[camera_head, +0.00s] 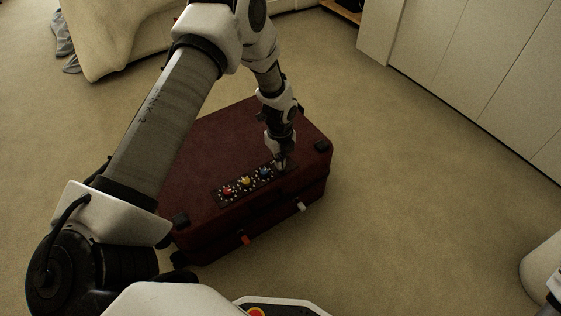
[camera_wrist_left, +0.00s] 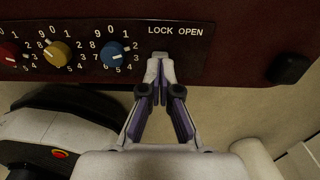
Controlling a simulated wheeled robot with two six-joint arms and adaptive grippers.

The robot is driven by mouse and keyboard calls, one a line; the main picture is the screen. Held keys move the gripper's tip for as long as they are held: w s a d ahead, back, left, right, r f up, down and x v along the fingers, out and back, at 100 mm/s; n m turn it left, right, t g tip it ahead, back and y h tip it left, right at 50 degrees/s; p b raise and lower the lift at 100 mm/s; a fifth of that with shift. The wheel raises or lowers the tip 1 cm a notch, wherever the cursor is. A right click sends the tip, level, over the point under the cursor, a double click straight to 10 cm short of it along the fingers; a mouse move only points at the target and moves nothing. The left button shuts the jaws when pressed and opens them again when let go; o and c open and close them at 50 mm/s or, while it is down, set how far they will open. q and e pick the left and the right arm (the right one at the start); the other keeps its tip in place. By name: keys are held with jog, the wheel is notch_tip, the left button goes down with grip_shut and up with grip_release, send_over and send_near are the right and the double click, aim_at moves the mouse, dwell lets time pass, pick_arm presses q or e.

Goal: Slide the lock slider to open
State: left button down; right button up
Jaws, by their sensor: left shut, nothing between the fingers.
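The dark red suitcase (camera_head: 200,150) lies flat on the carpet in the head view. Its black lock panel (camera_head: 222,198) bears red, yellow and blue numbered dials. In the left wrist view, the words LOCK and OPEN stand at the panel's (camera_wrist_left: 205,50) right end. A small grey lock slider (camera_wrist_left: 160,54) shows under the word LOCK, partly hidden by my fingertips. My left gripper (camera_head: 281,163) is shut and empty, reaching down at the panel's right end. In the left wrist view my left gripper (camera_wrist_left: 160,70) is right at the slider; I cannot tell whether they touch.
The blue dial (camera_wrist_left: 112,54) is just left of the fingertips. A black corner piece (camera_wrist_left: 288,68) is to their right. Red (camera_head: 245,240) and white (camera_head: 302,207) tabs are on the suitcase's near side. White cabinets (camera_head: 470,70) stand at right; open carpet lies between.

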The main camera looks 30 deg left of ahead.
aim_at(289, 164)
pick_arm(q)
jog(key=shift+w+f, duration=0.1)
jog(key=shift+w, duration=0.05)
jog(key=shift+w+d+b, duration=0.35)
jog(key=shift+w+b, duration=0.25)
jog(key=shift+w, duration=0.1)
jog(key=shift+w+d+b, duration=0.25)
jog(key=shift+w+b, duration=0.05)
jog(key=shift+w, duration=0.45)
notch_tip(289, 164, up, 6)
jog(key=p, duration=0.5)
